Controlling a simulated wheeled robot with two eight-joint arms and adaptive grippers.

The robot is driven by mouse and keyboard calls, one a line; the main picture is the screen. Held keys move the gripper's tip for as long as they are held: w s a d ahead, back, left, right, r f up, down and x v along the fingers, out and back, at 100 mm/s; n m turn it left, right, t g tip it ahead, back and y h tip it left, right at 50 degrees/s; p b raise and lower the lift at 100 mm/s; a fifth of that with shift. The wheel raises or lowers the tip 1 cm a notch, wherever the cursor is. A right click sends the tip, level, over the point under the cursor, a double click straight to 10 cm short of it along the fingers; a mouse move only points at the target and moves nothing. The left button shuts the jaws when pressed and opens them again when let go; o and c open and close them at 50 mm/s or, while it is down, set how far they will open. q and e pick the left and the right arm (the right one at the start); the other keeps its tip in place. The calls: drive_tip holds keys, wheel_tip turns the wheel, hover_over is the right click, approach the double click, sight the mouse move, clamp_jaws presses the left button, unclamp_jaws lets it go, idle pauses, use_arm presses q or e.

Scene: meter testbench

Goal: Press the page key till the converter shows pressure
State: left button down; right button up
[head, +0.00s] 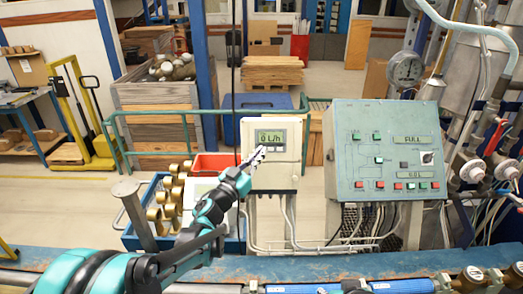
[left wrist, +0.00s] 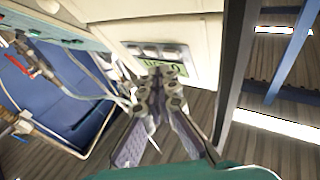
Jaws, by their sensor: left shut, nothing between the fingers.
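The converter (head: 284,172) is a pale box in the middle of the head view. Its green display (head: 270,137) reads "0 L/h", a flow reading. My left gripper (head: 260,154) is shut and empty, its tips at the converter's front just below the display. In the left wrist view the shut fingertips (left wrist: 164,72) overlap the lower part of the display panel, beside a row of small grey keys (left wrist: 153,50). The fingers hide part of the display there. I cannot tell whether the tips touch a key. My right gripper is not in view.
A green control panel (head: 372,150) with buttons stands right of the converter. A dark vertical post (head: 233,70) passes just left of it. A red bin (head: 215,163) and brass rings (head: 165,205) lie at the left. Pipes and a blue bench edge (head: 300,262) run along the front.

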use_arm(q)
drive_tip(key=shift+w, duration=0.1)
idle(0.5)
drive_tip(key=shift+w+f, duration=0.1)
drive_tip(key=shift+w, duration=0.25)
drive_tip(key=shift+w+f+b, duration=0.15)
drive_tip(key=shift+w+b, duration=0.2)
drive_tip(key=shift+b, duration=0.05)
idle(0.5)
idle(0.3)
drive_tip(key=shift+s+r, duration=0.3)
drive_tip(key=shift+s, duration=0.5)
